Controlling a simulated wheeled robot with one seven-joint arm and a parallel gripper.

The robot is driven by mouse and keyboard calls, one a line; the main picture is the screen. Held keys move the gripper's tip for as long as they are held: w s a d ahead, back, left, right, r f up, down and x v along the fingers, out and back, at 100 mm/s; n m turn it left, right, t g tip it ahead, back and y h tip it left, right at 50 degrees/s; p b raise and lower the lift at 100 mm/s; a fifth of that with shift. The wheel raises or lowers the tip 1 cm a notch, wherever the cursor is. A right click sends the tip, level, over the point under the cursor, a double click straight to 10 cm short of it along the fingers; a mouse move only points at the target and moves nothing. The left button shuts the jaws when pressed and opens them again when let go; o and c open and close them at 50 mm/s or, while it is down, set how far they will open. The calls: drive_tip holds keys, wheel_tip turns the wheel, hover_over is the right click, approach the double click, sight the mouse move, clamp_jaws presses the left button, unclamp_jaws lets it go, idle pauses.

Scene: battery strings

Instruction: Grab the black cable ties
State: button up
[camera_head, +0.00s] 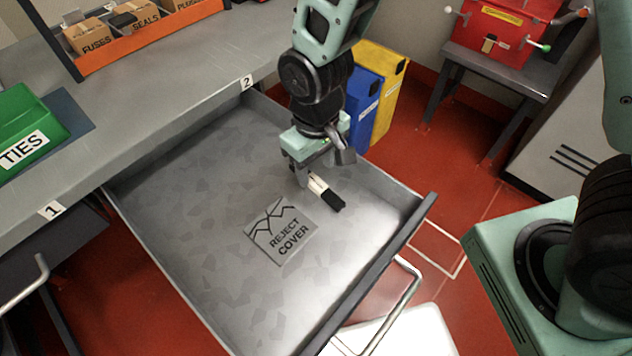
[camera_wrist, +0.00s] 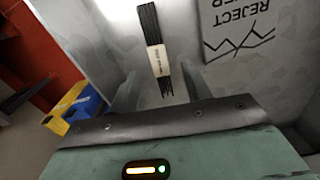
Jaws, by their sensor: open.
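The black cable ties (camera_head: 329,201) lie as a bundle with a pale label band in the open grey drawer, right of the reject cover. In the wrist view the bundle (camera_wrist: 149,24) runs up from between the jaws, its pale band (camera_wrist: 159,61) across the middle. My gripper (camera_head: 322,172) is over the drawer at the bundle's upper end. In the wrist view my gripper (camera_wrist: 160,82) is open, with a finger on each side of the lower end of the ties. I cannot tell whether the fingers touch them.
The reject cover (camera_head: 281,231) lies flat on the drawer floor. The drawer's front wall (camera_head: 385,262) stands up at the right. A green TIES bin (camera_head: 28,122) sits on the bench at left. Blue (camera_head: 362,100) and yellow (camera_head: 385,85) bins stand behind the drawer. Much of the drawer floor is bare.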

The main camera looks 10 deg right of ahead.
sight(316, 182)
wheel_tip(316, 182, down, 4)
drive_tip(key=shift+w+f, duration=0.15)
drive_tip(key=shift+c, duration=0.3)
clamp_jaws()
